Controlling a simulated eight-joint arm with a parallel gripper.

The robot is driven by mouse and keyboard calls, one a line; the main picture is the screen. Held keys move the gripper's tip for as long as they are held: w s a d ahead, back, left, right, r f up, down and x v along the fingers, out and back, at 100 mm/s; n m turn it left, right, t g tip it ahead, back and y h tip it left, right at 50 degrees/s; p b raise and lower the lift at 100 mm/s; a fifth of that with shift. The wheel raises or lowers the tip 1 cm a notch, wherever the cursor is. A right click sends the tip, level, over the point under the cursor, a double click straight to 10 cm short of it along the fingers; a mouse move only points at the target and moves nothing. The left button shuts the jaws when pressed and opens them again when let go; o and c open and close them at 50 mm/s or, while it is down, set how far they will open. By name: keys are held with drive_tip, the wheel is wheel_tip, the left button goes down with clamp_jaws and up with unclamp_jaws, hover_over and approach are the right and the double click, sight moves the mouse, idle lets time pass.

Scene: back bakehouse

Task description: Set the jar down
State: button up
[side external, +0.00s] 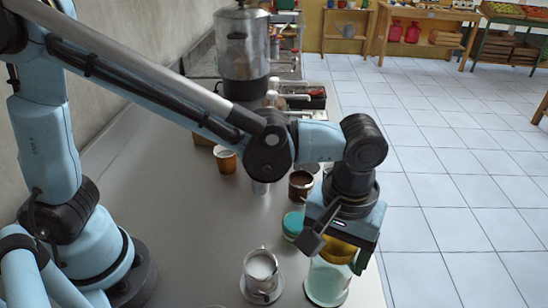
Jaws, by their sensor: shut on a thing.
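The jar (328,282) has a pale green see-through body and a yellow lid (337,253). It is upright near the front right edge of the steel counter. My gripper (338,247) points down from above and is shut on the jar at its lid. The fingers and gripper body hide part of the lid. The jar's base is near the bottom of the picture, and I cannot tell whether it touches the counter.
A metal cup with white contents (262,266) stands on a saucer left of the jar. A teal-lidded container (292,224) and a brown-filled pot (301,184) stand behind it. An orange cup (226,161) and a large urn (243,50) are further back. Bare counter (190,220) lies left.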

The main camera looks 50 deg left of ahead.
drive_tip(key=shift+f, duration=0.15)
drive_tip(key=o, duration=1.5)
drive_tip(key=shift+o, duration=0.2)
wheel_tip(320, 180, up, 12)
drive_tip(key=shift+f, duration=0.15)
drive_tip(key=shift+r, duration=0.2)
drive_tip(key=shift+w+a+r, duration=0.1)
drive_tip(key=shift+a, duration=0.15)
drive_tip(key=a+f+m+t, duration=0.2)
drive_tip(key=a+f+t, duration=0.1)
drive_tip(key=a, duration=0.9)
drive_tip(key=a+f+m+t, duration=0.1)
drive_tip(key=a+f+t, duration=0.2)
drive_tip(key=a, duration=1)
drive_tip(key=shift+f+m+t, duration=0.4)
drive_tip(key=shift+t, duration=0.2)
